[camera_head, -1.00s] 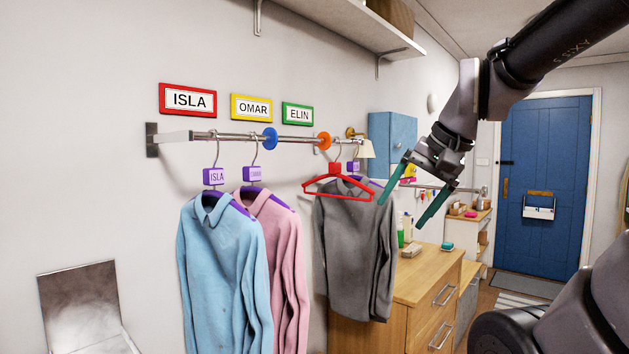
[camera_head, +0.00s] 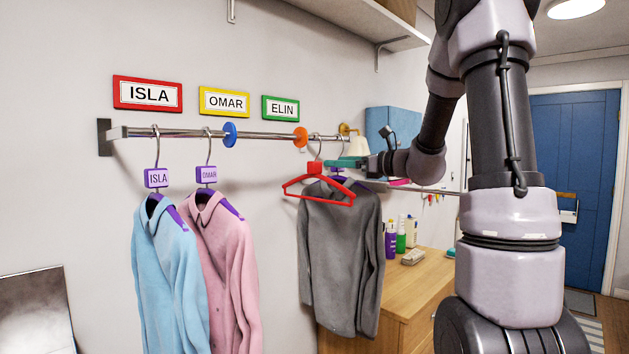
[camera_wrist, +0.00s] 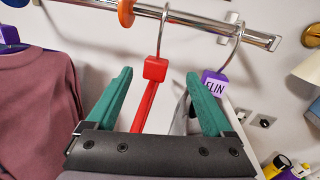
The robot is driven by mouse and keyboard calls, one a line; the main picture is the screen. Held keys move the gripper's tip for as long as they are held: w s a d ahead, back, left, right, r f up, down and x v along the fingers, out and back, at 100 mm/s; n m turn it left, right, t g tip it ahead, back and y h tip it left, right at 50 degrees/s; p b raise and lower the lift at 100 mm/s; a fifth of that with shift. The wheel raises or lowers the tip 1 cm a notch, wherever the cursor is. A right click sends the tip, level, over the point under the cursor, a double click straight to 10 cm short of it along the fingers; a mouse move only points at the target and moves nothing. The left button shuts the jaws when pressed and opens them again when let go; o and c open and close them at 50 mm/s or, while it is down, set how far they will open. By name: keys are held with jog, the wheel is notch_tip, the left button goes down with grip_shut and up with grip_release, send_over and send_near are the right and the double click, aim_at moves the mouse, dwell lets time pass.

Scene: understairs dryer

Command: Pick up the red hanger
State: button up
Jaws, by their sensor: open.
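The red hanger (camera_head: 314,168) hangs by its metal hook from the wall rail (camera_head: 270,135), right of the orange disc. In the wrist view its red neck block (camera_wrist: 155,69) and one arm show between my green fingers, and the rail is above. My gripper (camera_head: 347,162) is open at the hanger's right side, with its fingertips around the level of the block. Contact cannot be told. A purple hanger tagged ELIN (camera_wrist: 214,84) hangs close to its right, near my right finger. A grey sweater (camera_head: 340,260) hangs directly behind the red hanger.
A blue sweater (camera_head: 170,270) and a pink sweater (camera_head: 222,260) hang on purple-tagged hangers at left. A blue disc (camera_head: 229,134) and an orange disc (camera_head: 300,137) sit on the rail. A wooden cabinet (camera_head: 415,290) with bottles stands at right; a shelf is overhead.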

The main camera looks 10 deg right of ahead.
aim_at(315, 160)
jog(key=x, duration=0.8)
jog(key=shift+a+r, duration=0.1)
jog(key=shift+a, duration=0.35)
grip_shut()
